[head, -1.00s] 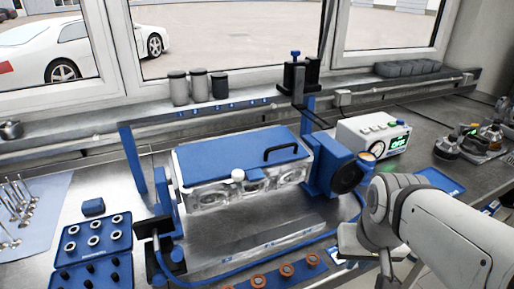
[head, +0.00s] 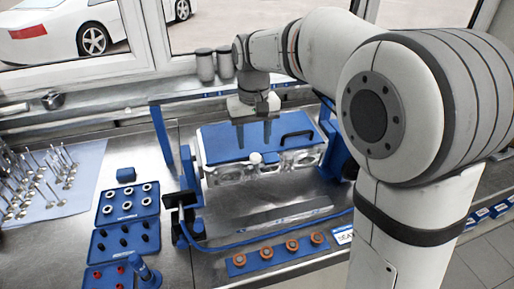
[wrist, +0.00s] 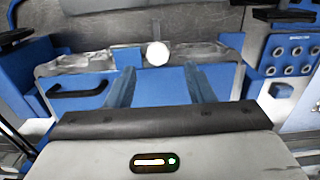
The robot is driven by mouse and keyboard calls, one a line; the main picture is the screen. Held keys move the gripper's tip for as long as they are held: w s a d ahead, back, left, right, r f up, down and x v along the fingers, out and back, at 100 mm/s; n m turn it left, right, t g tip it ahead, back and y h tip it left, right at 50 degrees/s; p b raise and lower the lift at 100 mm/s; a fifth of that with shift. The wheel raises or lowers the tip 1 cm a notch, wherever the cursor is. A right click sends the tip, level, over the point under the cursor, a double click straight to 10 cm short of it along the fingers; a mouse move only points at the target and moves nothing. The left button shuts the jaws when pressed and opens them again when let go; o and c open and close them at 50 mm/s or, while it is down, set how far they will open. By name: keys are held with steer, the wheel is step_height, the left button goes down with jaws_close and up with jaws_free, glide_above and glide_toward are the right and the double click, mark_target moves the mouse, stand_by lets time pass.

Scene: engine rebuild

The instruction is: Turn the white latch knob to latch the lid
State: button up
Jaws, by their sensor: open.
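The white latch knob (head: 255,158) sits at the front edge of the blue lid (head: 215,142), which lies flat on the grey engine block (head: 232,175). My gripper (head: 254,146) hangs over the lid with its fingers pointing down. In the wrist view the knob (wrist: 157,53) shows as a round white ball just beyond the fingertips, roughly centred between them. My gripper (wrist: 160,72) is open, with nothing between its fingers. I see no contact with the knob. The black lid handle (head: 297,135) is at the right of the lid.
Blue stand posts flank the block, one at the left (head: 188,168). A blue strip with several orange-brown rings (head: 273,257) lies in front. Blue parts trays (head: 126,205) are at the left. The bench between block and strip is mostly clear.

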mark_target(255, 156)
step_height(255, 156, down, 5)
steer(key=shift+w+d+f, duration=0.1)
steer(key=shift+d, duration=0.05)
